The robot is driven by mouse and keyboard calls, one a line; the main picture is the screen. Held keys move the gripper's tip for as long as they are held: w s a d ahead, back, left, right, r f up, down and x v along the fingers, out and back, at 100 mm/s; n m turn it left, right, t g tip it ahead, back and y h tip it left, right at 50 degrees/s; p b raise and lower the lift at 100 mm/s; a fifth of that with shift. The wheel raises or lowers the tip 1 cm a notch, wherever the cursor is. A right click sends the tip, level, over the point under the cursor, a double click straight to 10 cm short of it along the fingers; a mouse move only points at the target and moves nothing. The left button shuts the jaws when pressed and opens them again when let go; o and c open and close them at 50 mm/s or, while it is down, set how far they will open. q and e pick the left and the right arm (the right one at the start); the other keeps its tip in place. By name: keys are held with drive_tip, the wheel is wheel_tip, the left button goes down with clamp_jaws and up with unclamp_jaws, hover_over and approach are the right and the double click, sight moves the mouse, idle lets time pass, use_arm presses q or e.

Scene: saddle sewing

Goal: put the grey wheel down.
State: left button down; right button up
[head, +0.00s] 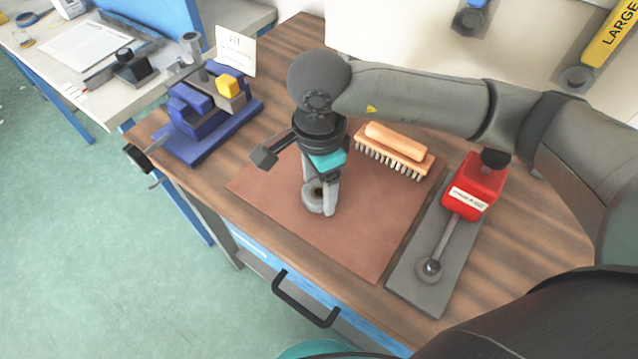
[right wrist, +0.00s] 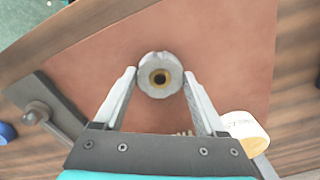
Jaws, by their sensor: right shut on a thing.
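The grey wheel (head: 313,198) is a small round ring with a brass-lined hole. It is low over the brown mat (head: 360,245), and I cannot tell whether it touches the mat. My right gripper (head: 320,197) points down and is shut on the wheel, one finger at each side. In the right wrist view the wheel (right wrist: 160,75) sits between the two fingertips (right wrist: 160,80), over the mat (right wrist: 235,60). My left gripper is not in view.
A wooden brush (head: 397,148) lies at the mat's back edge. A red block (head: 474,185) with a metal rod stands on a grey plate (head: 410,285) to the right. A blue vise (head: 205,120) is at the left. The mat's front part is clear.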

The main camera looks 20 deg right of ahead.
drive_tip(key=shift+f, duration=0.15)
drive_tip(key=o, duration=1.5)
drive_tip(key=shift+r, duration=0.4)
wheel_tip(320, 180, up, 12)
drive_tip(key=p, duration=0.1)
drive_tip(key=shift+f, duration=0.15)
